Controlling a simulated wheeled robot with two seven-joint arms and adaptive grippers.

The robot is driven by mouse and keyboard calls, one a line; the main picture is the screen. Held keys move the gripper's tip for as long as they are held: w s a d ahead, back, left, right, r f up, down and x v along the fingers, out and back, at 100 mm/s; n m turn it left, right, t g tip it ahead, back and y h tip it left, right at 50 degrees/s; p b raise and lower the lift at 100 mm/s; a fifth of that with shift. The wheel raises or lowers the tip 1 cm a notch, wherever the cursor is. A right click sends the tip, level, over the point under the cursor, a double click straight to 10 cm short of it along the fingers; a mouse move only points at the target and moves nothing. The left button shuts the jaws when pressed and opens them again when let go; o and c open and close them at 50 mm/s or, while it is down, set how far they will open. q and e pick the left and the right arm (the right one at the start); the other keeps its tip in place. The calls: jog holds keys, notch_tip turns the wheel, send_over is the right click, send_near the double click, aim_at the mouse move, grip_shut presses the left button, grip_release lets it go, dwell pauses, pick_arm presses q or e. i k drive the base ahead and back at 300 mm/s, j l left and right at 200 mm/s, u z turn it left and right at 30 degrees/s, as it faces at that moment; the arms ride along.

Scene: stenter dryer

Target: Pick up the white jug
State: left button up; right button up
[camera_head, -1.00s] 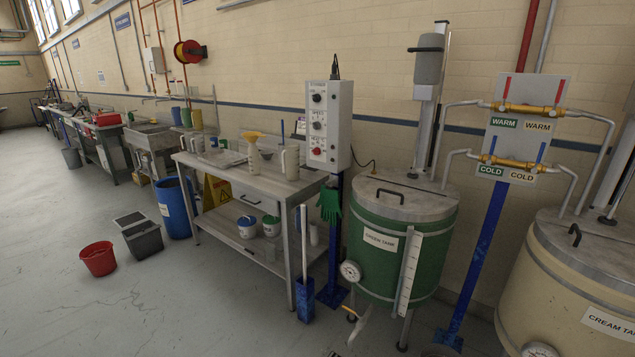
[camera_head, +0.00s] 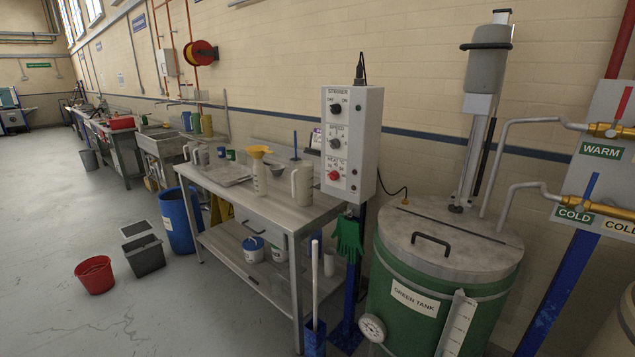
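Smaller pale jugs (camera_head: 200,154) stand at the table's far left end, and I cannot tell from the task words alone which jug is meant. Neither of my grippers shows in the head view.
A control box (camera_head: 350,145) on a blue post and the green tank (camera_head: 440,265) stand to the table's right. A red bucket (camera_head: 95,275) and grey bin (camera_head: 146,255) are on the floor; open floor lies at the left front.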

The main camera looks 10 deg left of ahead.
aim_at(304, 172)
jog(key=i+j+z, duration=0.25)
jog(key=i, duration=0.25)
jog(key=i+j+z, duration=0.2)
jog(key=i, duration=0.35)
jog(key=l, duration=0.1)
